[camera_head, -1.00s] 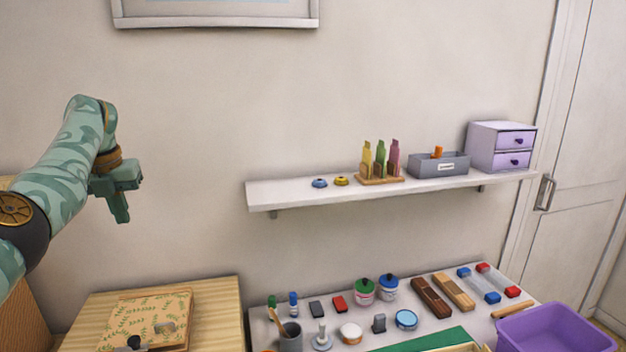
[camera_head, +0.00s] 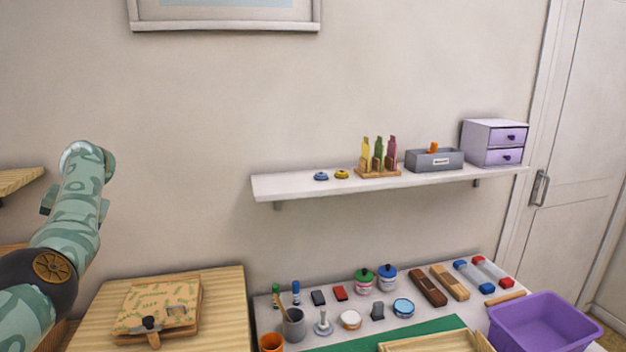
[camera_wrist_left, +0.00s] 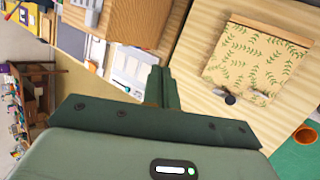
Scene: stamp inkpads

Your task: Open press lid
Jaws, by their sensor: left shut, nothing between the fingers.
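The press (camera_head: 158,303) has a tan lid with a green leaf pattern and lies flat on the wooden table at the lower left. Its lid looks closed. A black knob (camera_head: 150,323) with a wooden tab sits at its front edge. In the left wrist view the press (camera_wrist_left: 255,55) is at the upper right, with the black knob (camera_wrist_left: 230,99) at its lower edge. My left gripper (camera_wrist_left: 162,88) is shut and empty, to the left of the press and apart from it. In the head view its fingers are hidden behind my arm. My right gripper is not in view.
The wooden table (camera_head: 225,300) is bare around the press. An orange cup (camera_head: 271,342) stands beside it. The white table to the right holds several inkpads, jars and stamps. A purple bin (camera_head: 543,322) is at far right. A wall shelf (camera_head: 300,187) hangs above.

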